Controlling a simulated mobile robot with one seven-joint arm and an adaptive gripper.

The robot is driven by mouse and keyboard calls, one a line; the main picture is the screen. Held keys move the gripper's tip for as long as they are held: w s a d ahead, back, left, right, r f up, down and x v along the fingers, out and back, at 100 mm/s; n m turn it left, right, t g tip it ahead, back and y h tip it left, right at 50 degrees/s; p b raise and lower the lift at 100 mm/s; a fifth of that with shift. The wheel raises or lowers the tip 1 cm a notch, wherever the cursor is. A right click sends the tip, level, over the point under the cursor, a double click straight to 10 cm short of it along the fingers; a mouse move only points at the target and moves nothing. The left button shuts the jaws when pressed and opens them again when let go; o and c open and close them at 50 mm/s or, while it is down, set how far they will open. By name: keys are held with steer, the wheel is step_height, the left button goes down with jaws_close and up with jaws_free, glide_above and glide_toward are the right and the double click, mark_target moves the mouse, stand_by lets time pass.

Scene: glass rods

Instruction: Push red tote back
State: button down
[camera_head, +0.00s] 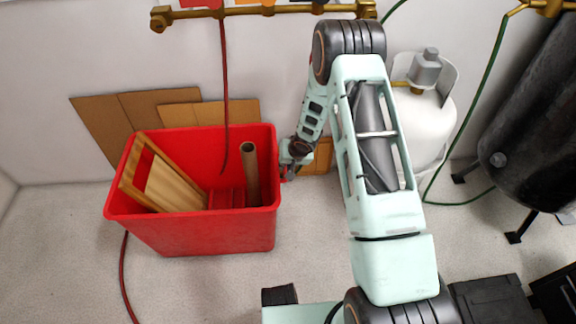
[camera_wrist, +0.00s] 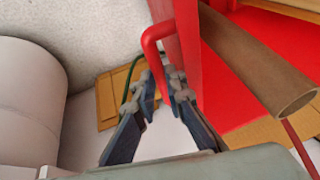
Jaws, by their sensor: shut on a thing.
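The red tote (camera_head: 190,236) is an open-topped box on the pale floor at the left in the head view, near the back wall. It holds wooden boards, a cardboard tube and smaller red items. My gripper (camera_head: 291,160) is at the tote's right side, near its rim. In the wrist view, a red handle (camera_wrist: 153,58) sticks out from the tote's red wall (camera_wrist: 188,45), and my gripper (camera_wrist: 172,92) has its fingers around the lower part of that handle. The exact contact is partly hidden by the fingers.
Flat cardboard (camera_head: 95,122) leans on the wall behind the tote. A white gas tank (camera_head: 420,115) stands right of the tote, behind my arm, and a dark tank (camera_head: 530,130) stands farther right. A red hose (camera_head: 224,80) hangs into the tote.

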steer(key=shift+a+r, duration=0.1)
steer(key=shift+a, duration=0.45)
steer(key=c, duration=2.2)
jaws_free()
steer(key=shift+c, duration=0.2)
steer(key=shift+d, duration=0.1)
steer(key=shift+r, duration=0.2)
steer(key=v, duration=1.1)
steer(key=shift+s+d+r, duration=0.15)
steer(key=shift+d+r, duration=0.1)
